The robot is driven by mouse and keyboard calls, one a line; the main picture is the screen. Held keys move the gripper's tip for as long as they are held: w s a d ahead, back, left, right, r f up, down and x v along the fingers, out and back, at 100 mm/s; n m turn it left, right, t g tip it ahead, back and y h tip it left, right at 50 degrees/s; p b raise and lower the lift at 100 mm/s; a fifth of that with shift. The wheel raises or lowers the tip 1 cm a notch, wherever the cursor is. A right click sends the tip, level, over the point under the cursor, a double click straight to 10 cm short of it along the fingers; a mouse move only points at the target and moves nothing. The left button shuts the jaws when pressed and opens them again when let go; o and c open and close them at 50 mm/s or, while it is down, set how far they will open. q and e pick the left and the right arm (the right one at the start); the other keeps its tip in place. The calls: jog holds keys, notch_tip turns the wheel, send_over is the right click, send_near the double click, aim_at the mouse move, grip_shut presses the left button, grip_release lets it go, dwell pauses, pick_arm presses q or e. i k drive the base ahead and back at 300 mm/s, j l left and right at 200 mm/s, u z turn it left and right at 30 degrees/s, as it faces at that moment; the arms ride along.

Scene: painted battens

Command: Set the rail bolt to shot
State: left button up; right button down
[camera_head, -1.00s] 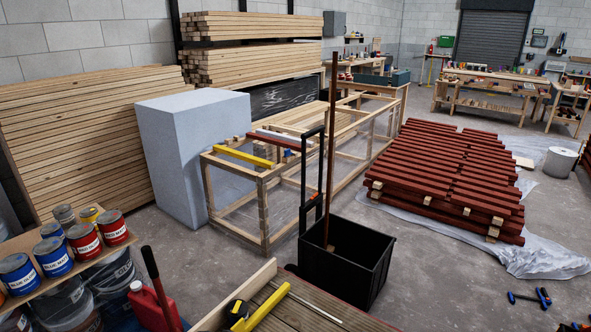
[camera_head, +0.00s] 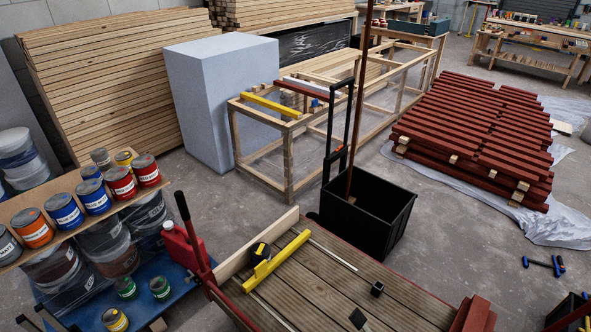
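I cannot pick out a rail bolt in the head view, so I cannot tell how it is set. A plank-topped bench (camera_head: 305,295) stands in the lower middle. On it lie a yellow bar (camera_head: 277,262), a black and yellow tape measure (camera_head: 260,251), a thin pale metal rod (camera_head: 333,254) and two small black pieces, one a block (camera_head: 377,289) and one at the front (camera_head: 358,318). Neither of my grippers shows.
A black bin (camera_head: 367,222) with a tall handle stands behind the bench. Paint cans (camera_head: 66,210) fill a shelf at left. A red batten stack (camera_head: 475,135) lies at right. Bare floor (camera_head: 455,265) lies between.

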aim_at(187, 281)
jog(key=u, duration=1.1)
